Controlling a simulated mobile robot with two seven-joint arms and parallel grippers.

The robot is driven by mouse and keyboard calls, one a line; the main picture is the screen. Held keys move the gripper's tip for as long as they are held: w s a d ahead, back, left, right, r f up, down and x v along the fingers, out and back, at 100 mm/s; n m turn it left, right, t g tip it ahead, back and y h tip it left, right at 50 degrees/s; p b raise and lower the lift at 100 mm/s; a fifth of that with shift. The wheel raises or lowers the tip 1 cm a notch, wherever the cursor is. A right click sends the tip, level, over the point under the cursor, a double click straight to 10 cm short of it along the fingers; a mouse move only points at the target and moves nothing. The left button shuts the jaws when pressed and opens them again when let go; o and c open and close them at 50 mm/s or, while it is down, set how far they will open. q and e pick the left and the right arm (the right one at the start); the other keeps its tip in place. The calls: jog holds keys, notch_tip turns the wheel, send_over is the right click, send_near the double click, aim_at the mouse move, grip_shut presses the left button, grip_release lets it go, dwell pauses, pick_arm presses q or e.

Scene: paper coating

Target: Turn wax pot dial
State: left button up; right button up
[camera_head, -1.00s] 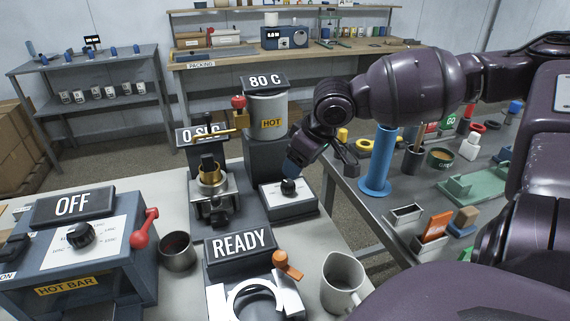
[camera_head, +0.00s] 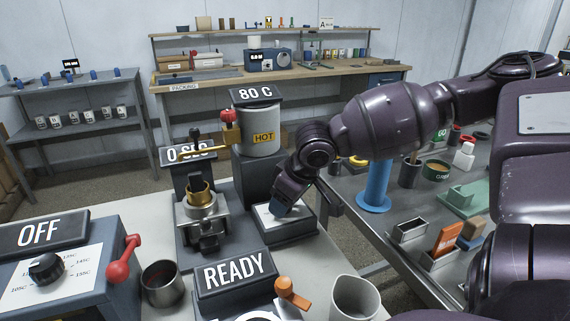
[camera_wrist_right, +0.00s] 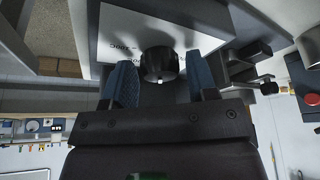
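The wax pot (camera_head: 262,138) is a grey cylinder with a yellow HOT label and an 80 C sign, standing on a dark base. A low box with a white panel (camera_head: 263,216) sits in front of it. In the right wrist view the black dial (camera_wrist_right: 160,63) stands on the white panel between two blue fingers. My right gripper (camera_wrist_right: 163,82) is open, a finger on each side of the dial, with gaps showing. In the head view the right gripper (camera_head: 281,208) is down at the panel and hides the dial. My left gripper is not in view.
A brass-topped fixture (camera_head: 202,205) with a 0 SEC sign stands left of the panel. A READY sign (camera_head: 234,272), a grey cup (camera_head: 162,284) and a pale mug (camera_head: 355,298) are in front. A blue stand (camera_head: 376,185) is on the right table.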

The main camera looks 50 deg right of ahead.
jog(key=c, duration=0.7)
jog(key=shift+o, duration=0.2)
